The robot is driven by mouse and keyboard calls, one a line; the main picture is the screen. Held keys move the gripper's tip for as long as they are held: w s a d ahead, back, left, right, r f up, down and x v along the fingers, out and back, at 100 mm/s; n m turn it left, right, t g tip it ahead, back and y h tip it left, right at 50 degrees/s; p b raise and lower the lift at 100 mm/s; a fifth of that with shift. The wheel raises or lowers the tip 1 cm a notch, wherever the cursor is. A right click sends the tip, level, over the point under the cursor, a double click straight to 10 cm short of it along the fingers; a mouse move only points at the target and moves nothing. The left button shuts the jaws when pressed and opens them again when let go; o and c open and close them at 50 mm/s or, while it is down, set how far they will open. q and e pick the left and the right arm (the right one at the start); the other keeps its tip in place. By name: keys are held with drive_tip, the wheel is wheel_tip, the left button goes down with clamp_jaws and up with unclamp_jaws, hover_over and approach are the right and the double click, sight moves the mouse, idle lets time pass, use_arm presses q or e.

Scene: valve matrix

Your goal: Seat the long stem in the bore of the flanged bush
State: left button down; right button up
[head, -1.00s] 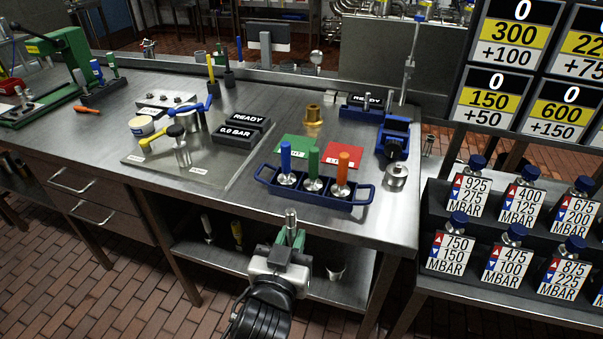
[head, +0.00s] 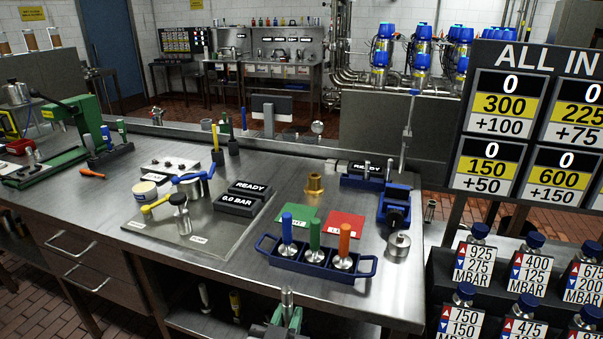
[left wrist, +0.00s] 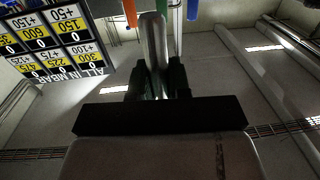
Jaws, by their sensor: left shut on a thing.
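The long stem (head: 287,297) is a bright steel rod. It stands roughly upright in my left gripper (head: 287,318) at the bottom edge of the head view, in front of the bench. The left wrist view shows the stem (left wrist: 153,45) rising between the dark fingers of the shut left gripper (left wrist: 156,82). The brass flanged bush (head: 314,184) stands on the bench top behind the green and red cards, well beyond the gripper and apart from the stem. I cannot see into its bore from here. My right gripper is not in view.
A blue rack (head: 315,264) with blue, green and orange handled tools stands at the bench front, between gripper and bush. A blue vise (head: 396,208) and a steel knob-topped weight (head: 399,243) stand to the right. A grey plate with fittings (head: 165,237) lies left.

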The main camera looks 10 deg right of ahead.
use_arm(q)
drive_tip(key=s+a+f+n+y, duration=0.1)
drive_tip(key=s+a+y, duration=0.1)
drive_tip(key=a, duration=0.5)
drive_tip(key=s+a+f+n+t+y, duration=0.1)
drive_tip(key=s+a+n+y, duration=0.1)
drive_tip(key=a, duration=0.5)
drive_tip(key=s+a+f+n+y, duration=0.1)
drive_tip(key=s+a, duration=0.3)
drive_tip(key=a, duration=0.4)
drive_tip(key=shift+f+y, duration=0.45)
drive_tip(key=shift+y, duration=0.45)
drive_tip(key=shift+w, duration=0.1)
